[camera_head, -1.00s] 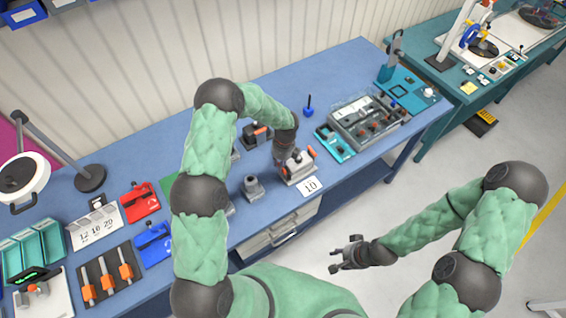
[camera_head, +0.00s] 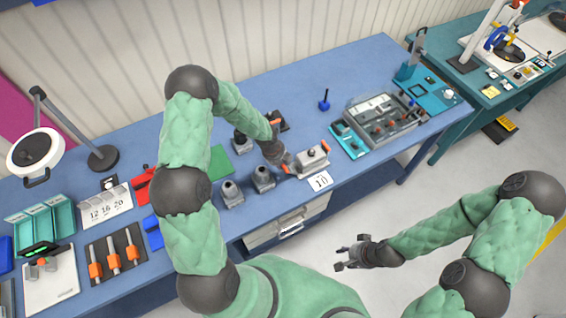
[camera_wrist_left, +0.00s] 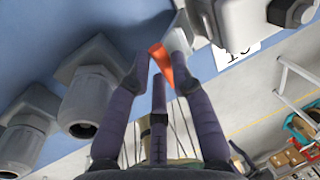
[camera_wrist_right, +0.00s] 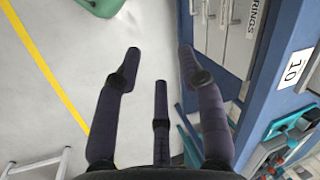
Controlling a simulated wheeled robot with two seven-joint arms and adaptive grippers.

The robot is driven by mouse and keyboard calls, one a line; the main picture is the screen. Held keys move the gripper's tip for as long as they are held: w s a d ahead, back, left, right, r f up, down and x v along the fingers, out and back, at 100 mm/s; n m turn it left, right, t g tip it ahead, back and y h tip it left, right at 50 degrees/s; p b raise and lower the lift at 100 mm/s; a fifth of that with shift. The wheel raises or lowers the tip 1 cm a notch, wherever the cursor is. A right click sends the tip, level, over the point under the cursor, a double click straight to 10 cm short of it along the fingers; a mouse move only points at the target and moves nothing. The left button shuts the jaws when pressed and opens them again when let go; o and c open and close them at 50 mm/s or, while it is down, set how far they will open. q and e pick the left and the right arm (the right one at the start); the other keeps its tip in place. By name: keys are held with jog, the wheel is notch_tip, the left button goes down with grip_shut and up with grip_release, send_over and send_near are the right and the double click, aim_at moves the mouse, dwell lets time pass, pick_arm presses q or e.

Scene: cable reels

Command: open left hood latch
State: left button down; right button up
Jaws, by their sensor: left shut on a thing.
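The grey connector hood (camera_head: 313,159) lies on the blue bench beside the white "10" card. One orange latch shows at its right end (camera_head: 326,147). The left orange latch (camera_wrist_left: 160,60) is at the end near my left gripper. My left gripper (camera_head: 284,163) is at the hood's left end. In the left wrist view the gripper (camera_wrist_left: 160,78) is shut on that latch, which sits between its fingers beside the hood's grey wall (camera_wrist_left: 228,22). The fingers partly hide the latch. My right gripper (camera_wrist_right: 160,72) is open and empty, in front of the bench over the floor.
Grey cable glands (camera_head: 263,180) and (camera_head: 231,194) stand just left of my left gripper. The "10" card (camera_head: 320,180) lies in front of the hood. A grey tray of parts (camera_head: 380,122) is to the right. Bare bench top lies behind the hood.

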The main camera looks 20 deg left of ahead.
aim_at(294, 173)
dwell(0.3)
